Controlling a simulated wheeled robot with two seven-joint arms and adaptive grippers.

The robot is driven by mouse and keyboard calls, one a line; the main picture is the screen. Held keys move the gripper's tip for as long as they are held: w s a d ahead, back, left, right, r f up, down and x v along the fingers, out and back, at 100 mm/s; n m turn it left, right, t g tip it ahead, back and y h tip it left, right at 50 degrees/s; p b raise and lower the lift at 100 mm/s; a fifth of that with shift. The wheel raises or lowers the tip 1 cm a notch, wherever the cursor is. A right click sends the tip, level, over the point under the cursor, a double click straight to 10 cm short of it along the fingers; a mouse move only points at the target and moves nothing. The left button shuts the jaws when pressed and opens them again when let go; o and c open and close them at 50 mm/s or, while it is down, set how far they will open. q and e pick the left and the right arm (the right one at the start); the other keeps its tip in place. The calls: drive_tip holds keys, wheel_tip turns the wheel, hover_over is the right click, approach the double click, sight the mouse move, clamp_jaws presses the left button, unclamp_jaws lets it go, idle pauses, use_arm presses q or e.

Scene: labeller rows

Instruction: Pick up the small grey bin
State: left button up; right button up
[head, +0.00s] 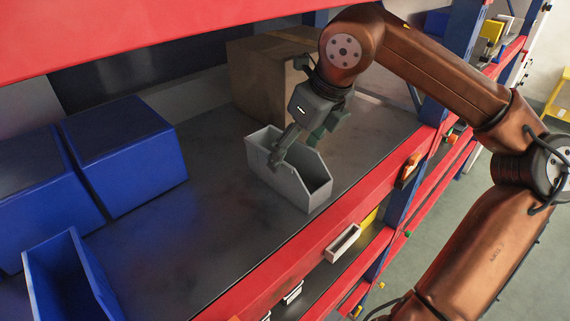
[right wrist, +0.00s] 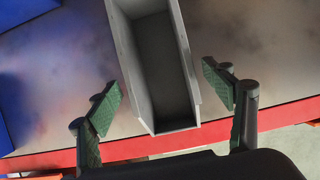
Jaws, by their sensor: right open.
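The small grey bin (head: 284,186) stands upright on the dark shelf, near its red front edge in the head view. It is open-topped and looks empty inside in the right wrist view (right wrist: 163,64). My right gripper (head: 296,146) is over the bin in the head view, hiding part of its rim. In the right wrist view my right gripper (right wrist: 163,97) is open, with one green-padded finger on each side of the bin. Gaps show between both pads and the bin walls, and nothing is held. My left gripper is out of view.
A cardboard box (head: 258,82) stands behind the bin. Blue bins (head: 124,155) fill the shelf's left side, with an open one (head: 68,280) at the front. The red front rail (head: 330,218) borders the dark shelf (head: 205,213), which is bare left of the grey bin.

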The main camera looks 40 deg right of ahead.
sight(286, 159)
drive_tip(key=shift+w, duration=0.3)
drive_tip(key=p+x, duration=0.1)
drive_tip(key=x, duration=0.3)
drive_tip(key=shift+w+a, duration=0.1)
drive_tip(key=shift+w, duration=0.1)
drive_tip(key=shift+w+f+p, duration=0.2)
drive_tip(key=shift+f+p, duration=0.1)
drive_tip(key=shift+f, duration=0.2)
drive_tip(key=shift+c, duration=1.4)
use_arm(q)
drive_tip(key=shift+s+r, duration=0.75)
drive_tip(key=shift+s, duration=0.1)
use_arm(e)
drive_tip(key=c, duration=1.2)
drive_tip(key=shift+r, duration=0.1)
